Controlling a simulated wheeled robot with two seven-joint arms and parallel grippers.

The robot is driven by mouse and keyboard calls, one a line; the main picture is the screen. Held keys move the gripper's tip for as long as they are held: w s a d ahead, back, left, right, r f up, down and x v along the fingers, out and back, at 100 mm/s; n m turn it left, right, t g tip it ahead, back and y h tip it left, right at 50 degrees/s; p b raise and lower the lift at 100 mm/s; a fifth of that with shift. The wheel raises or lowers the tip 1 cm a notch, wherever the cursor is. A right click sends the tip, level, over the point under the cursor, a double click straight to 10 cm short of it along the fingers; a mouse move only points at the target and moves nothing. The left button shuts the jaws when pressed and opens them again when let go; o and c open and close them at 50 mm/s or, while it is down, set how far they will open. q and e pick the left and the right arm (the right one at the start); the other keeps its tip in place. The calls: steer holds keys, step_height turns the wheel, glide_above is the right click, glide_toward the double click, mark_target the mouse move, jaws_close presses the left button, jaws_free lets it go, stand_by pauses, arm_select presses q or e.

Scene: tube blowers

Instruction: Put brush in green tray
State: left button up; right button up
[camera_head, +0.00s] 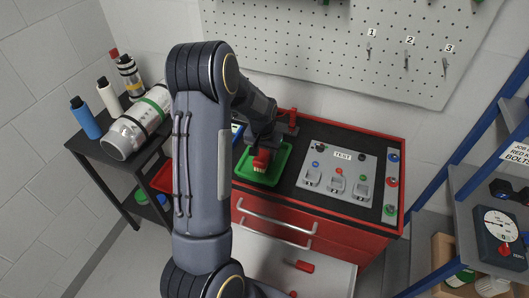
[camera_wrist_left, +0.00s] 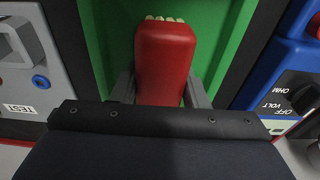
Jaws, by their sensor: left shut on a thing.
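The brush (camera_head: 261,160) has a red handle and pale bristles. It also shows in the left wrist view (camera_wrist_left: 165,58), with its bristle end at the top. My left gripper (camera_head: 264,146) is shut on the brush, with a grey finger on each side of the handle. The green tray (camera_head: 283,163) lies on top of the red cabinet, and its green floor and wall show behind the brush in the left wrist view (camera_wrist_left: 115,35). The brush is over or inside the tray; whether it touches the floor cannot be told. My right gripper is not in view.
A grey TEST panel (camera_head: 345,190) lies right of the tray. A blue multimeter (camera_wrist_left: 280,70) is close beside the tray. An open drawer (camera_head: 325,275) is below. A side table at left holds bottles (camera_head: 85,118) and a canister (camera_head: 140,122).

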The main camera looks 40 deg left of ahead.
mark_target(263, 153)
arm_select(q)
steer(key=shift+f, duration=0.1)
steer(key=shift+f, duration=0.15)
steer(key=o, duration=1)
steer(key=r, duration=0.4)
steer(key=s+r, duration=0.1)
steer(key=r, duration=0.3)
steer(key=r+b, duration=0.1)
steer(key=r, duration=0.3)
steer(key=shift+s+d, duration=0.2)
steer(key=shift+d, duration=0.05)
steer(key=s+d+r+t+h, duration=0.1)
steer(key=s+d+r, duration=0.1)
steer(key=s+d, duration=0.4)
steer(key=s+d+r+m+t+h, duration=0.1)
steer(key=s+d+r, duration=0.1)
steer(key=s+d, duration=0.4)
steer(key=s+d+r+m+t+h, duration=0.1)
steer(key=s+d+r+t+h, duration=0.1)
steer(key=s+d, duration=0.5)
steer(key=shift+s+r, duration=0.1)
steer(key=shift+s, duration=1.75)
